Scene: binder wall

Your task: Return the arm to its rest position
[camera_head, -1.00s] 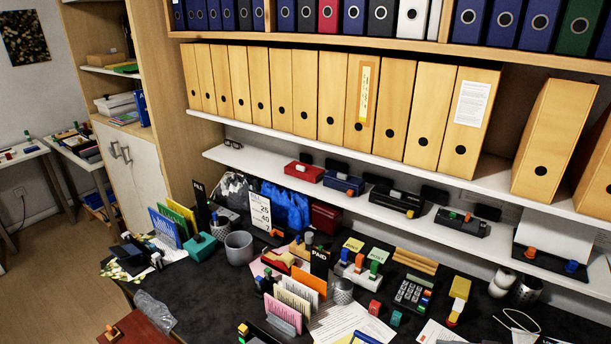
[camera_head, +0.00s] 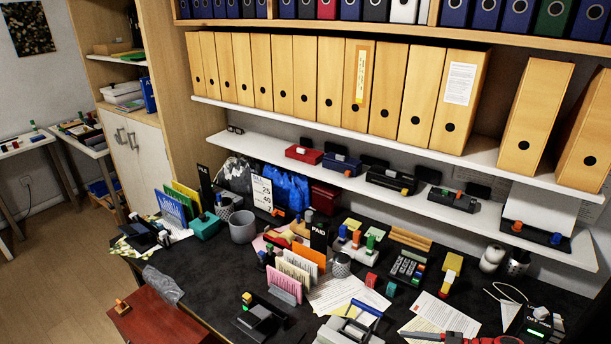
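A row of wooden-coloured binders (camera_head: 330,80) stands upright on the white upper shelf (camera_head: 330,128). To its right a gap separates the row from another such binder (camera_head: 535,115), with one more at the right edge. The dark desk (camera_head: 225,275) lies below, crowded with stationery.
Staplers and punches, such as a red one (camera_head: 304,154), sit on the lower shelf (camera_head: 270,148). A paper sorter (camera_head: 290,270), a grey cup (camera_head: 242,227) and loose papers (camera_head: 345,292) cover the desk. A red-brown surface (camera_head: 155,312) stands at front left. Floor (camera_head: 60,260) is clear at left.

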